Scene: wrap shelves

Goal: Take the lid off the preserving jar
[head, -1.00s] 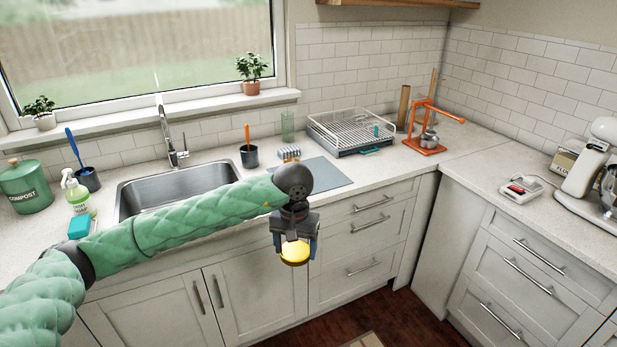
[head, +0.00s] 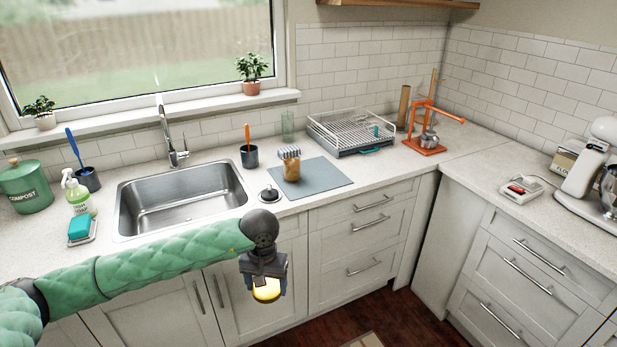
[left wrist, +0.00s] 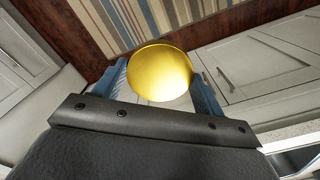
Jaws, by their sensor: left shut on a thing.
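The preserving jar (head: 292,172), with amber contents, stands upright on the grey-blue mat (head: 325,178) to the right of the sink. Its top is too small to see clearly. My left gripper (head: 266,286) is in front of the lower cabinets, below the counter edge and well apart from the jar. It is shut on a round golden-yellow lid (head: 267,292). In the left wrist view the lid (left wrist: 161,72) sits between the two blue fingers, its flat face showing. My right gripper is not in view.
A small dark round item with a knob (head: 269,194) sits on the counter between sink (head: 180,200) and mat. A blue-and-white striped item (head: 289,153) is just behind the jar. A dish rack (head: 350,130) stands behind the mat. The mat's right part is bare.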

